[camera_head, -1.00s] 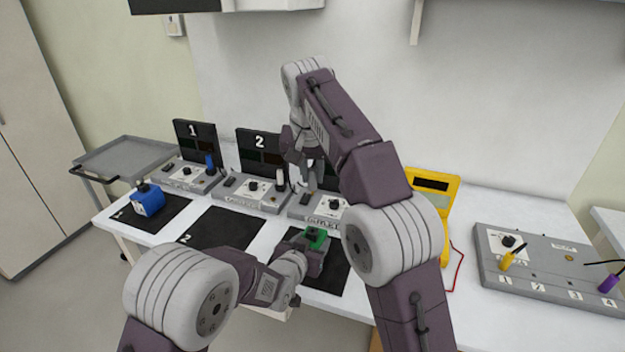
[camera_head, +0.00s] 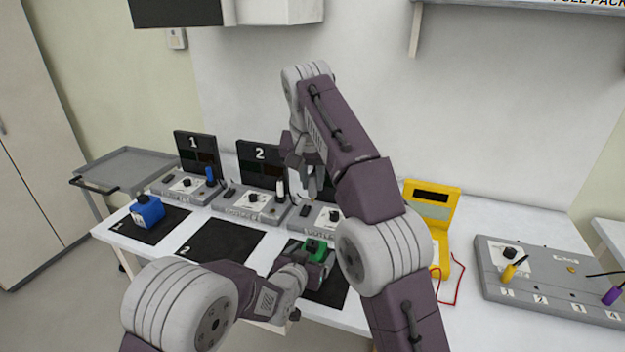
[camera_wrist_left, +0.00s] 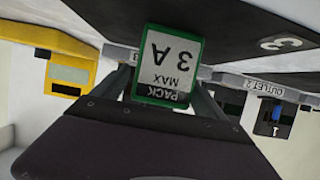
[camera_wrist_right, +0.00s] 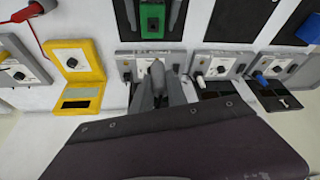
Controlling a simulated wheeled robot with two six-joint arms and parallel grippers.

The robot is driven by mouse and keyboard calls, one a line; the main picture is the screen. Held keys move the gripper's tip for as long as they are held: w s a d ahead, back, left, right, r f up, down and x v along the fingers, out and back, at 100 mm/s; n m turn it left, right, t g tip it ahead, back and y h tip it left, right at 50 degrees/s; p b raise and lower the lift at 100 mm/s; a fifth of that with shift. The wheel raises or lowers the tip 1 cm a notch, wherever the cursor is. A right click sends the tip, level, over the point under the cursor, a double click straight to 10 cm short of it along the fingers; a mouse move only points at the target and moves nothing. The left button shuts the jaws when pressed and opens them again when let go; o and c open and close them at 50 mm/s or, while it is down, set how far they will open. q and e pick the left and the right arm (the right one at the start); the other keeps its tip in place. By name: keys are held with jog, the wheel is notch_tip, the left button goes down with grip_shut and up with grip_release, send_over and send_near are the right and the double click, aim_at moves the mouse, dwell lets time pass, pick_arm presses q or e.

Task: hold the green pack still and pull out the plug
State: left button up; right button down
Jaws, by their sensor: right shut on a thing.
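The green pack (camera_head: 318,251) lies on the black mat nearest the right arm. In the left wrist view the pack (camera_wrist_left: 168,65) shows its label, "PACK MAX 3 A", upside down. My left gripper (camera_head: 312,262) has one finger on each side of the pack; the right wrist view shows gaps between the fingers and the pack (camera_wrist_right: 152,20). My right gripper (camera_head: 310,188) is at the third outlet box (camera_head: 318,216), shut on the plug there. Its fingers (camera_wrist_right: 158,78) and my arm hide most of the plug.
Outlet 1 (camera_head: 182,187) has a blue plug, and outlet 2 (camera_head: 250,203) a white one. A blue pack (camera_head: 148,210) is on mat 1; mat 2 (camera_head: 218,243) is empty. A yellow meter (camera_head: 440,212) with a red lead and a grey panel (camera_head: 550,275) are at right.

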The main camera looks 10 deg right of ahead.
pick_arm(q)
jog(key=v, duration=1.2)
